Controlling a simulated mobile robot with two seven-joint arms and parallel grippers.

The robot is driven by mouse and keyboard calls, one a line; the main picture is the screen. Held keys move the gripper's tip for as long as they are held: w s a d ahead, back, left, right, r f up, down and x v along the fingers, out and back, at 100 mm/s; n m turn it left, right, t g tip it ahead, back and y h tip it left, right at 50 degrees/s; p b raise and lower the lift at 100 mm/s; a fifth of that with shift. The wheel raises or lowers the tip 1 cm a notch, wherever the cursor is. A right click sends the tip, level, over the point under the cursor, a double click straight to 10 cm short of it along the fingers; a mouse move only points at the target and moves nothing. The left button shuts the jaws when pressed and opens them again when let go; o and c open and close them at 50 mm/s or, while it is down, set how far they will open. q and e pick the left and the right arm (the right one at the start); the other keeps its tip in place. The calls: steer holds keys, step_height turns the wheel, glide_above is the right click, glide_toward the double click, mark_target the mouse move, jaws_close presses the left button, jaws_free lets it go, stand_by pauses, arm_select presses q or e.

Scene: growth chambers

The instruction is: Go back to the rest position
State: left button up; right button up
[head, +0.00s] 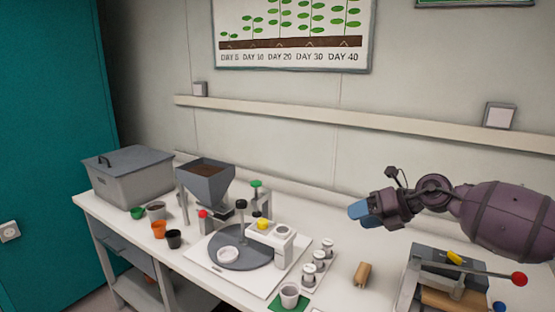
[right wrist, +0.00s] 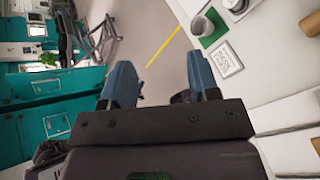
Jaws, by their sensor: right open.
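My right gripper (head: 364,213) comes in from the right in the head view and hangs above the bench, with nothing visible in it. In the right wrist view its two blue fingers (right wrist: 162,85) stand apart, with bare floor and the bench edge beyond them. My left gripper is in neither view. The white bench (head: 345,279) runs along the wall below the right arm.
A white base (head: 215,272) with a dark turntable, a grey hopper (head: 207,182), several small pots and a grey lidded bin (head: 132,180) stand on the bench. A press with a red-knobbed lever (head: 519,279) is at the right. A teal door (head: 40,130) is at left.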

steer(key=s+a+r+m+t+y, duration=0.2)
steer(key=a+m+t+y, duration=0.25)
steer(key=a+m, duration=0.2)
steer(key=s+d+f+m+t+h, duration=0.3)
steer(key=s+d+f+m+h, duration=0.15)
steer(key=f+m, duration=0.65)
steer(key=s+d+f+m+t+h, duration=0.35)
steer(key=s+f+m+h, duration=0.35)
steer(key=m, duration=0.6)
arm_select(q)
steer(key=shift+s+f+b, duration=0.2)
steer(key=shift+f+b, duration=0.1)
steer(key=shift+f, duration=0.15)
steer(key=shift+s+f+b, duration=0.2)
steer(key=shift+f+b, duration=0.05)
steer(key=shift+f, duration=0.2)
arm_select(e)
steer(key=s+d+f+m+g+h, duration=0.2)
steer(key=s+d+f+m, duration=0.1)
steer(key=s+f, duration=0.6)
steer(key=s+d+f+m+g+h, duration=0.1)
steer(key=s+d+f+m+g, duration=0.1)
steer(key=s+f, duration=0.8)
steer(key=shift+s+d+m+h, duration=0.4)
steer(key=shift+s+d+m, duration=0.4)
steer(key=shift+m, duration=0.35)
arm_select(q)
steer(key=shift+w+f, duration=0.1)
